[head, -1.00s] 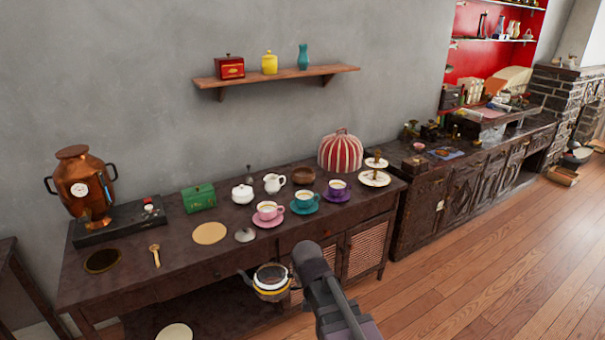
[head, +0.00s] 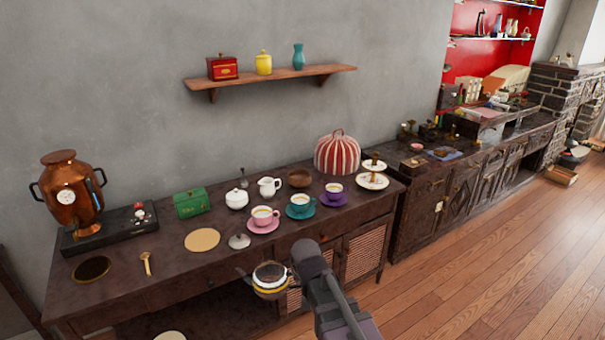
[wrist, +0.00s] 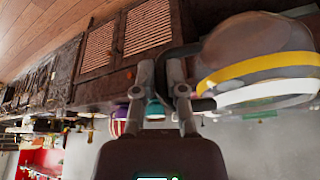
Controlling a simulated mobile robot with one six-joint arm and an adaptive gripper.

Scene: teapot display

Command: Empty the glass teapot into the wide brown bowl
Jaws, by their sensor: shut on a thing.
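The glass teapot (head: 270,279), with a yellow and a white band, holds brown liquid and hangs in front of the table's front edge, roughly upright. It also shows large in the upside-down wrist view (wrist: 258,62), beside my fingers. My gripper (wrist: 160,88) is shut on its dark handle; in the head view my arm hides the fingertips. A brown bowl (head: 299,178) stands at the back of the table, left of the striped tea cosy. It is behind the cups, apart from the teapot. Its inside cannot be made out.
The dark table (head: 190,268) carries a pink cup (head: 263,216), a teal cup (head: 300,203) and a purple cup (head: 334,191) before the bowl. A lid (head: 239,241) lies near the front edge. A white sugar pot (head: 237,199) and creamer (head: 270,186) stand left of the bowl.

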